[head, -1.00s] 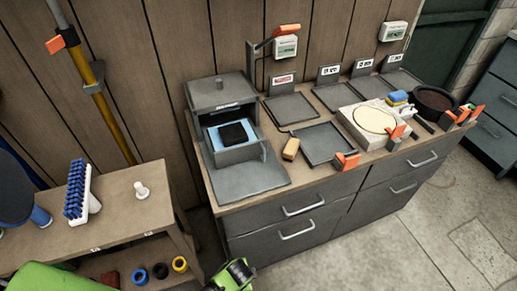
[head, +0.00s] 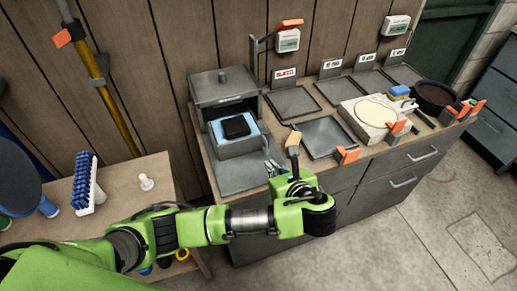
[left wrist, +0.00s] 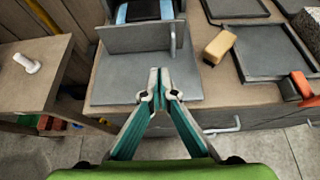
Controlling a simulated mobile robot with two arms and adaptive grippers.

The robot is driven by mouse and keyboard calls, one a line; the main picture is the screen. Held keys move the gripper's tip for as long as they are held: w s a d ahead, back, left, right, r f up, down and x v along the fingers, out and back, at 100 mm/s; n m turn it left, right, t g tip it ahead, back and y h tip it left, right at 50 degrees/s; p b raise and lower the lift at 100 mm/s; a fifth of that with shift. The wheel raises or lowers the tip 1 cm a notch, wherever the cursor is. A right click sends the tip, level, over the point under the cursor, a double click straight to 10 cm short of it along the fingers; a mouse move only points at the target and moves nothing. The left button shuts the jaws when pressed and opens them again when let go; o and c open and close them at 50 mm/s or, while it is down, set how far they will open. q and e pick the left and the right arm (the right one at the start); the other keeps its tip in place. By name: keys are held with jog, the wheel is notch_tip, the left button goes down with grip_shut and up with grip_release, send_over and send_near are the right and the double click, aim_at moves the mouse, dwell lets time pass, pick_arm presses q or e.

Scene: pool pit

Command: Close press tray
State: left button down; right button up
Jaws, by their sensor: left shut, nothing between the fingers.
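The grey press (head: 223,92) stands on the left end of the workbench against the plank wall. Its tray (head: 241,147) is pulled out at the front, with a blue sheet (head: 217,132) and a black block on it. In the left wrist view, the upright tray front (left wrist: 135,38) is at the top, just beyond my fingers. My left gripper (head: 271,168) is in front of the press and a little to its right. Its fingertips (left wrist: 159,76) meet, empty, apart from the tray front in the picture. My right gripper is out of view.
A tan block (head: 293,138) lies right of the press, near a flat grey tray (head: 326,137). An orange clip (head: 348,155) is on the bench edge. A side table (head: 120,190) at left holds a blue brush (head: 82,183) and a white peg (head: 146,182).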

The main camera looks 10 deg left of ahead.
aim_at(243, 119)
pick_arm(q)
jog(key=x, duration=0.7)
jog(key=shift+w+a+f, duration=0.15)
jog(key=shift+w+a, duration=0.05)
jog(key=shift+w, duration=0.05)
jog(key=shift+w+a, duration=0.7)
jog(key=shift+w, duration=0.35)
jog(key=shift+w+a, duration=0.4)
jog(key=shift+w, duration=0.25)
jog(key=shift+w+a, duration=0.2)
jog(key=shift+w, duration=0.1)
jog(key=w+a, duration=0.2)
jog(key=w, duration=0.1)
jog(key=w+a, duration=0.3)
jog(key=w, duration=0.1)
jog(key=w+a+b, duration=0.1)
jog(key=w+a, duration=0.1)
jog(key=w, duration=0.2)
jog(key=shift+a+f, duration=0.1)
jog(key=shift+a, duration=0.1)
jog(key=shift+r, duration=0.25)
